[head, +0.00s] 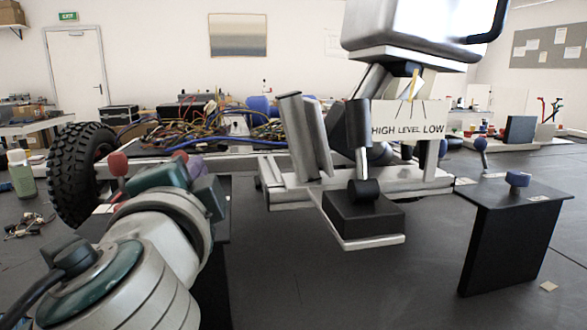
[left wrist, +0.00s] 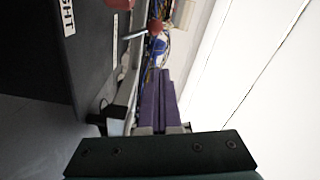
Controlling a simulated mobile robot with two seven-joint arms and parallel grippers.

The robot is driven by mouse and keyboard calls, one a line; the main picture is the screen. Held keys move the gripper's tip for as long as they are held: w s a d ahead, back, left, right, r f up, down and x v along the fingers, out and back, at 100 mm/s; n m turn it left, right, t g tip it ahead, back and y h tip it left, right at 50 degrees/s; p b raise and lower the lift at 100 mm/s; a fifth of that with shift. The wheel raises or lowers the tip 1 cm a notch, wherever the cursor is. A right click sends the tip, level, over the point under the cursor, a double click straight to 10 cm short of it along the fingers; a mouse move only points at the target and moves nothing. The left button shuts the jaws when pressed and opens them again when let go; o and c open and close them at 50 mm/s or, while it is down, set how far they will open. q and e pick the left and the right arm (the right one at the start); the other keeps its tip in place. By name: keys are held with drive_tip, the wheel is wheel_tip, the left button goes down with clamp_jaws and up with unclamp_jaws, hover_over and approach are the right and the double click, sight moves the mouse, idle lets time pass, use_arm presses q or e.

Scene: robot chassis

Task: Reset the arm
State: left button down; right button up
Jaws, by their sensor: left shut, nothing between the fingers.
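My left arm comes in from the lower left in the head view. My left gripper (head: 194,166) has purple fingers, partly hidden behind its dark housing. In the left wrist view the purple fingers (left wrist: 158,92) lie side by side, shut, with nothing between them. A red-knobbed lever (left wrist: 155,26) stands beyond the fingertips in that view, apart from them. In the head view one red knob (head: 118,163) shows left of the gripper and another red knob (head: 181,155) just above it. My right gripper is not in view.
The chassis has a black wheel (head: 82,172), exposed wiring (head: 215,125) and a white frame. A sign reading HIGH LEVEL LOW (head: 408,120) stands at its right. Dark floor (head: 330,290) in front is clear.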

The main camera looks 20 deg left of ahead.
use_arm(q)
drive_tip(key=shift+a, duration=0.1)
drive_tip(key=s+n+g+p, duration=0.1)
drive_tip(key=p, duration=0.1)
drive_tip(key=s+a+n+g+p, duration=0.1)
drive_tip(key=s+p, duration=0.1)
drive_tip(key=shift+a+r+g+h, duration=0.1)
drive_tip(key=shift+g+h, duration=0.2)
drive_tip(key=s+d+r+n+g+h+p, duration=0.2)
drive_tip(key=s+d+g+h+p, duration=0.25)
drive_tip(key=s+p, duration=0.55)
drive_tip(key=s+d+r+n+g+h+p, duration=0.2)
drive_tip(key=s+d+g+h+p, duration=0.4)
drive_tip(key=s, duration=0.5)
wheel_tip(320, 180, up, 35)
drive_tip(key=a+t+y+p, duration=0.1)
drive_tip(key=a+p, duration=0.1)
drive_tip(key=p, duration=3.4)
drive_tip(key=shift+f, duration=0.15)
drive_tip(key=shift+w+y, duration=0.1)
drive_tip(key=shift+y, duration=0.15)
